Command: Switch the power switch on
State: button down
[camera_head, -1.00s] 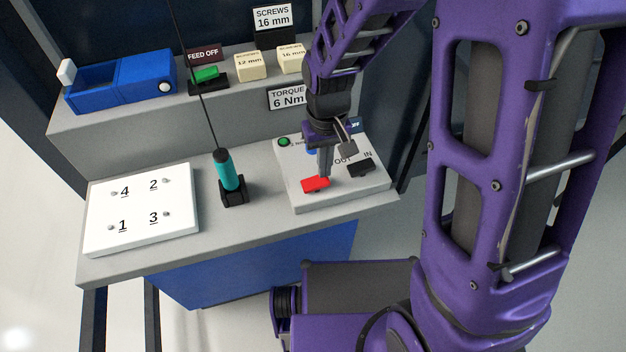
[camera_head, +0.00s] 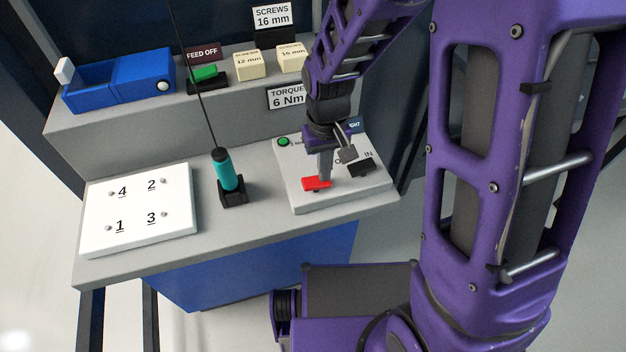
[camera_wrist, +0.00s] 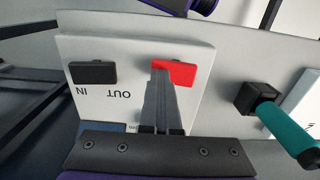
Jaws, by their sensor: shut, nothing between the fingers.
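A white control panel (camera_head: 350,194) sits at the right end of the bench. On it are a red rocker switch (camera_head: 316,184), a black switch (camera_head: 361,168) by the words OUT and IN, and a green round lamp or button (camera_head: 284,142). Which one is the power switch, no readable label shows. My gripper (camera_head: 325,178) is shut and empty, pointing down at the red switch. In the wrist view the fingertips (camera_wrist: 161,72) overlap the left part of the red switch (camera_wrist: 182,72); whether they touch it I cannot tell. The black switch (camera_wrist: 92,72) is clear of the fingers.
A teal screwdriver (camera_head: 226,172) stands in a black holder left of the panel. A white plate (camera_head: 138,240) with numbered screws lies further left. On the rear shelf are a blue box (camera_head: 145,75), a green switch (camera_head: 205,72) under a FEED OFF sign, and cream blocks (camera_head: 249,65).

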notch_tip(320, 180, up, 7)
jog(key=p, duration=0.5)
jog(key=shift+p, duration=0.3)
jog(key=shift+w, duration=0.15)
dwell(0.3)
